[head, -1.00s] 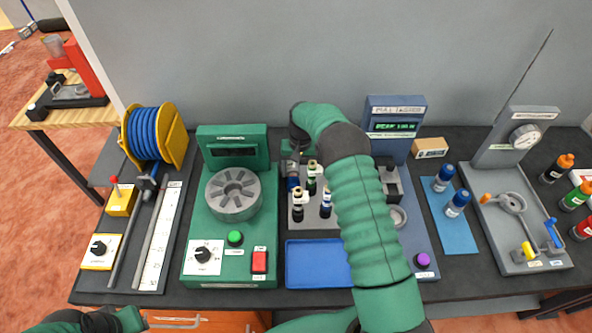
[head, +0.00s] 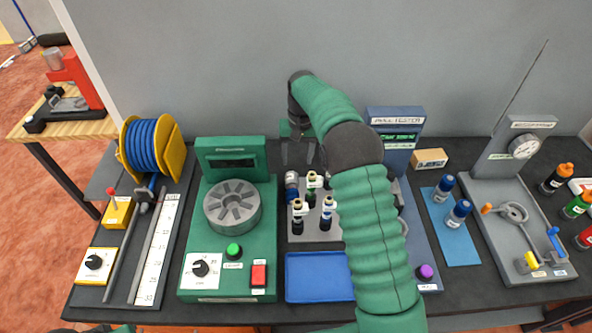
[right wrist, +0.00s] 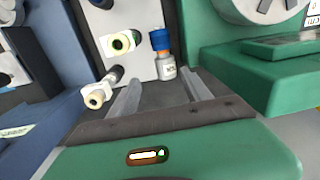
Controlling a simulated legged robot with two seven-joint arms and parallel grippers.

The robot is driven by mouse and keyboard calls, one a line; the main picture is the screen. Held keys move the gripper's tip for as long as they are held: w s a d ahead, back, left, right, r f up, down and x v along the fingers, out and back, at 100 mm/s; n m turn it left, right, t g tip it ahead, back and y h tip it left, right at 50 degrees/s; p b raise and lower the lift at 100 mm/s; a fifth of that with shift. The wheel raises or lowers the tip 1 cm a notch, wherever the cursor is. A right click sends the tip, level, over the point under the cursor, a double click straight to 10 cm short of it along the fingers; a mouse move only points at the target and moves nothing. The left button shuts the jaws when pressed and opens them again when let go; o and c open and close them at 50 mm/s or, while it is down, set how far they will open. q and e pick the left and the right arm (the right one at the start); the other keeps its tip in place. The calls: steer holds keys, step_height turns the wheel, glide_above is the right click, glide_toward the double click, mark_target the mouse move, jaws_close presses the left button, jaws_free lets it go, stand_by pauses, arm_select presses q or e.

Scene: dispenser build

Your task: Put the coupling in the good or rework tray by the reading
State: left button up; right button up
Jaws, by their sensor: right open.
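Several coupling-like fittings with dark bodies and cream tops (head: 328,212) stand on a grey plate (head: 318,236) mid-bench. A blue-and-grey piece (head: 291,185) stands at that plate's back left; it shows with a white label in the right wrist view (right wrist: 165,68). My right gripper (head: 297,152) is above and behind this piece. Its two fingers (right wrist: 163,85) are apart with nothing between them. The pull tester (head: 398,128) has a lit green display too small to read. An empty blue tray (head: 318,278) lies before the plate. My left gripper is out of view.
A green machine (head: 230,250) with a slotted grey disc stands left of the plate. A blue mat (head: 452,240) with two blue-capped bottles lies right of the tester. A grey gauge fixture (head: 510,225) stands farther right. My right arm hides part of the tester.

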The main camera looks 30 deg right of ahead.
step_height(320, 180, up, 4)
steer(key=a+f+b, duration=0.1)
steer(key=a, duration=0.1)
glide_toward(292, 185)
steer(key=shift+h, duration=0.3)
step_height(292, 185, down, 5)
steer(key=shift+a+f, duration=0.1)
steer(key=shift+f, duration=0.15)
steer(key=f, duration=0.1)
steer(key=f+p, duration=0.1)
steer(key=f, duration=0.3)
steer(key=shift+w+a, duration=0.2)
steer(key=shift+a, duration=0.05)
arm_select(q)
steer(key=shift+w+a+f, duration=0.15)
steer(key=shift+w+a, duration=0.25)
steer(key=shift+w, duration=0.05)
arm_select(e)
steer(key=shift+d, duration=0.1)
steer(key=shift+c, duration=0.4)
steer(key=shift+d, duration=0.1)
steer(key=c, duration=0.5)
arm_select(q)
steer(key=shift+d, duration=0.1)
arm_select(e)
jaws_close()
